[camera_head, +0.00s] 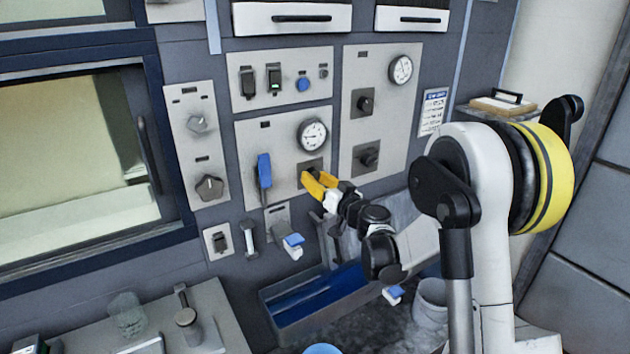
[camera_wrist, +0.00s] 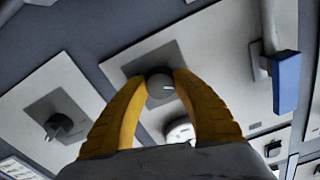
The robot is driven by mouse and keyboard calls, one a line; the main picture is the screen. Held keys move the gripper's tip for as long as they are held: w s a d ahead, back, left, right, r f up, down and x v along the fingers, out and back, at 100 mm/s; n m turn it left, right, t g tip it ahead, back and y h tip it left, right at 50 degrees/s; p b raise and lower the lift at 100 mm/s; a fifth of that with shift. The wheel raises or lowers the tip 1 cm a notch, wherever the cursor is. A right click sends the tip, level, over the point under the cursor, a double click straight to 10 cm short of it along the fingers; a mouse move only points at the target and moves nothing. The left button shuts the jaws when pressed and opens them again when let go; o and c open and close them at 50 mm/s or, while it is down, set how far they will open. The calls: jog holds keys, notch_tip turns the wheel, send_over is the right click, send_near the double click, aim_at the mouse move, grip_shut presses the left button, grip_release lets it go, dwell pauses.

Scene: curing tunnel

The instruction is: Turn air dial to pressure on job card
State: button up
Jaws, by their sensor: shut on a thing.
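The air dial, a dark round knob (camera_head: 309,167) on a dark square plate, sits below a white round gauge (camera_head: 313,134) on the middle panel. My gripper (camera_head: 313,180), with yellow fingers, reaches it from the lower right. In the wrist view my gripper (camera_wrist: 160,79) has one fingertip on each side of the knob (camera_wrist: 161,88), shut on it. A pale mark shows on the knob's face. The gauge (camera_wrist: 181,131) is partly seen between the fingers; its needle is too small to read. The job card (camera_head: 433,110) hangs right of the panels; its text is unreadable.
A blue lever (camera_head: 264,171) stands close left of the dial and shows in the wrist view (camera_wrist: 287,82). The right panel has two dark knobs (camera_head: 366,104) and another gauge (camera_head: 401,69). A blue-lined trough (camera_head: 318,297) lies below. A windowed door (camera_head: 75,165) is at left.

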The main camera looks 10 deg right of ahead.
jog(key=m+b, duration=0.2)
jog(key=m, duration=0.9)
jog(key=shift+r+m, duration=0.1)
jog(key=shift+m, duration=0.3)
dwell(0.3)
jog(key=o, duration=1.2)
jog(key=shift+a, duration=0.1)
jog(key=v, duration=1.2)
